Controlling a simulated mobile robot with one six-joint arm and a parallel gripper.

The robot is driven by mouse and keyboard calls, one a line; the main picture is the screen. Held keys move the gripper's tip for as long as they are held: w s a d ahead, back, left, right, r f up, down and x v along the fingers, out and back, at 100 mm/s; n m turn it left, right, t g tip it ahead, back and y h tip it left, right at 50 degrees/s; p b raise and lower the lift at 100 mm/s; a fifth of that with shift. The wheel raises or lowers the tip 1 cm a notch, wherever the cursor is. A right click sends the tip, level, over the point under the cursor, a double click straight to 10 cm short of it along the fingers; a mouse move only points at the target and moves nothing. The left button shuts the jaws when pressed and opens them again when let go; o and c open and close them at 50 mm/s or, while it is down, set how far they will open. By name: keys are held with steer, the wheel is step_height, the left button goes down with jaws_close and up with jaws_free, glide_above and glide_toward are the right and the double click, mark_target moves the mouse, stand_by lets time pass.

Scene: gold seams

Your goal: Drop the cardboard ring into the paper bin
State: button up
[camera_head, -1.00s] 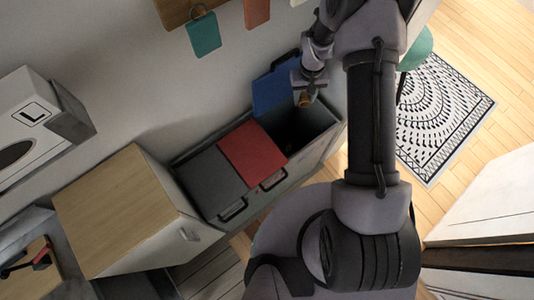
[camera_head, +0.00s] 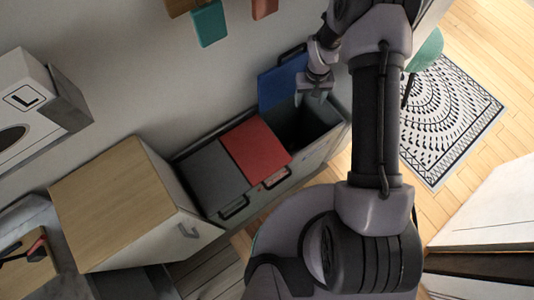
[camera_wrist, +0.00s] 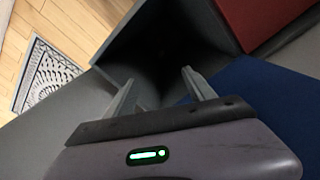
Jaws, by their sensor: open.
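The open bin (camera_head: 318,140) with the blue lid (camera_head: 281,80) raised against the wall stands at the right end of a row of bins. My gripper (camera_head: 313,98) is above its opening, near the blue lid. In the wrist view my gripper (camera_wrist: 157,84) has its two fingers apart with nothing between them, facing the dark inside of the bin (camera_wrist: 165,40). The blue lid (camera_wrist: 268,105) is at the right there. The cardboard ring shows in neither current view; the bin's bottom is too dark to make out.
A red lid (camera_head: 255,150) and a grey lid (camera_head: 210,177) are shut beside the open bin. A wood-topped cabinet (camera_head: 115,195) stands at left. Teal (camera_head: 208,24) and orange pieces hang on the wall above. A patterned rug (camera_head: 450,120) lies on the floor at right.

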step_height(320, 180, up, 17)
steer(key=p, duration=0.5)
